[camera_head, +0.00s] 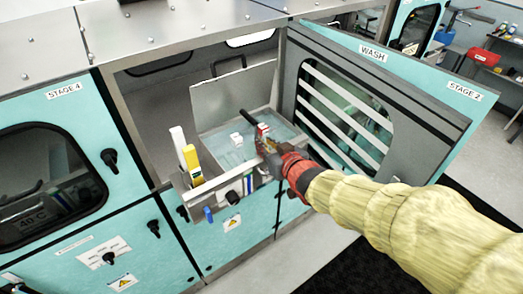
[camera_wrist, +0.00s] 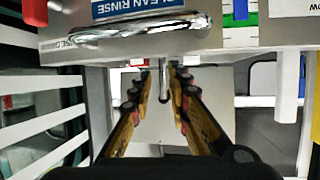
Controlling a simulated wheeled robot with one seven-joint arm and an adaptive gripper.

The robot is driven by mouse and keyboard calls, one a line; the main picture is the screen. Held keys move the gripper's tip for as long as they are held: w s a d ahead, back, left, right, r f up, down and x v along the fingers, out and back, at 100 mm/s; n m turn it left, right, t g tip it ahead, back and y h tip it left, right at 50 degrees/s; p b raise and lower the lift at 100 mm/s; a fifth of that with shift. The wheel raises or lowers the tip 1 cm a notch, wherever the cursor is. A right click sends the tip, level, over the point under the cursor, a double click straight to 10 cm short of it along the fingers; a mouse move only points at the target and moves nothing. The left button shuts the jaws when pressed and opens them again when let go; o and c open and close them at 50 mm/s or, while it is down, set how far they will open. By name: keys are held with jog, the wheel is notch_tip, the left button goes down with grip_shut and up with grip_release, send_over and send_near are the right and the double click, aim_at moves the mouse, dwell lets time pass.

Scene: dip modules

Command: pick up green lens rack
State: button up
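My gripper (camera_head: 268,146) is at the right front of the open wash station in the head view, close to a small red-and-white piece (camera_head: 263,129). In the wrist view the two fingers of my gripper (camera_wrist: 165,85) stand apart, with a gap between their tips. A thin metal rod (camera_wrist: 164,88) shows in that gap; I cannot tell if it touches a finger. No green lens rack can be made out in either view. My gripper and arm hide part of the station's right front.
The open WASH door (camera_head: 425,85) stands close to the right of my arm. A shallow bath (camera_head: 225,152) holds a small white block (camera_head: 236,139). A raised lid (camera_head: 233,95) stands behind it. A yellow upright piece (camera_head: 192,163) is at the left. A metal handle (camera_wrist: 125,30) is near the fingers.

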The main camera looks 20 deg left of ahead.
jog(key=x, duration=0.7)
jog(key=shift+a+f+b, duration=0.25)
jog(key=shift+b, duration=0.15)
jog(key=shift+c, duration=0.2)
jog(key=c, duration=0.4)
grip_shut()
jog(key=shift+r, duration=0.15)
